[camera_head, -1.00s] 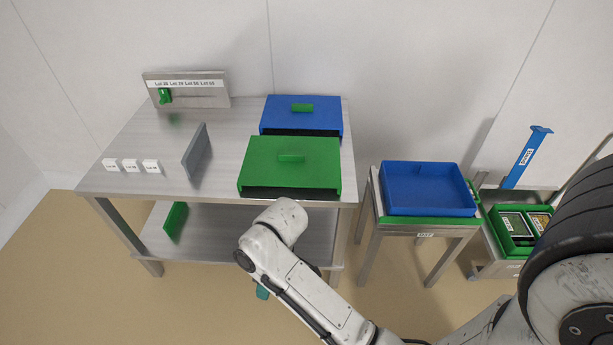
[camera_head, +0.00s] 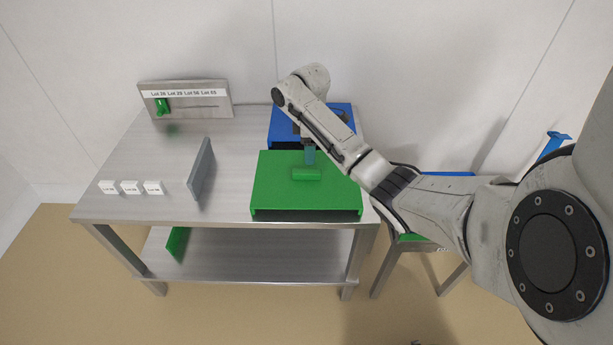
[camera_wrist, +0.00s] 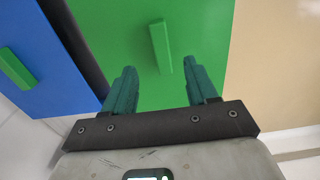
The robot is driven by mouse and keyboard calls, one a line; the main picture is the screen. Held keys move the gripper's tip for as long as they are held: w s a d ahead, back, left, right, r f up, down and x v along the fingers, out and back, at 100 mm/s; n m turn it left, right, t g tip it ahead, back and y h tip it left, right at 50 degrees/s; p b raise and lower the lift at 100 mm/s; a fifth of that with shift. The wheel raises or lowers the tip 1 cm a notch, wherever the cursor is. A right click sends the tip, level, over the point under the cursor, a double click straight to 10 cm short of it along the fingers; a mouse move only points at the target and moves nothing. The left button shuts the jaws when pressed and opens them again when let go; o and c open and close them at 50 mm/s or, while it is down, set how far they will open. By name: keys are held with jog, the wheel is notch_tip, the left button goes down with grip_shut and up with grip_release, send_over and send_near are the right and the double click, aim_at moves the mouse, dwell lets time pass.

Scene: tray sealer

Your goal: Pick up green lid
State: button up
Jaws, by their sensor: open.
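The green lid (camera_head: 280,188) lies flat on the front right part of the steel table, with a green bar handle (camera_head: 306,174) on its top. In the wrist view the two teal fingers of my gripper (camera_wrist: 160,75) are apart and empty. There the lid (camera_wrist: 205,35) fills the middle, and its handle (camera_wrist: 160,47) stands ahead, between the lines of the fingertips. I cannot tell the height of the fingers over the lid.
A blue lid (camera_head: 341,111) with a green handle (camera_wrist: 17,68) lies behind the green one, partly hidden by my arm. A grey upright plate (camera_head: 202,169), three white label blocks (camera_head: 131,187) and a slider panel (camera_head: 185,98) stand on the steel table (camera_head: 235,160). My arm covers much of the right side.

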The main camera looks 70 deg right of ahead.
aim_at(307, 171)
notch_tip(307, 171, down, 3)
jog(key=shift+r, duration=0.15)
jog(key=shift+w+a+f, duration=0.15)
jog(key=shift+w+f, duration=0.05)
jog(key=shift+f, duration=1.1)
jog(key=shift+w+a+f, duration=0.1)
jog(key=shift+w+f, duration=0.05)
jog(key=shift+f, duration=1.15)
jog(key=shift+c, duration=0.2)
grip_shut()
